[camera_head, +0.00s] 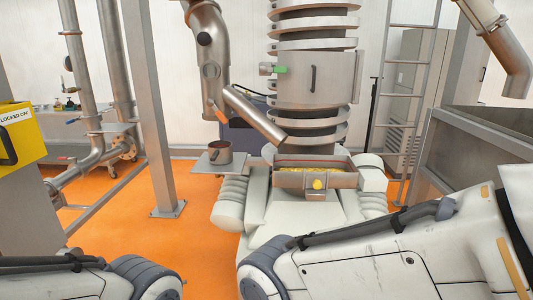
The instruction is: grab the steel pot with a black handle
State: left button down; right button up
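The small steel pot (220,152) stands upright on a flat metal shelf (203,165), left of the middle of the picture. A short dark handle seems to stick out on its left side, but it is too small to make out well. My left arm shows at the lower left and my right arm across the lower right. Neither gripper is in view, and neither arm is near the pot.
A metal tray with yellow material (290,180) is right of the pot, below a ringed steel column (312,92). A slanted steel pipe (255,115) ends above and between them. A grey post (154,110) stands left of the shelf. Orange floor (200,245) is open below.

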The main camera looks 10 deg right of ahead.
aim_at(221, 152)
jog(key=z, duration=0.2)
jog(key=i, duration=1.55)
jog(key=u, duration=0.3)
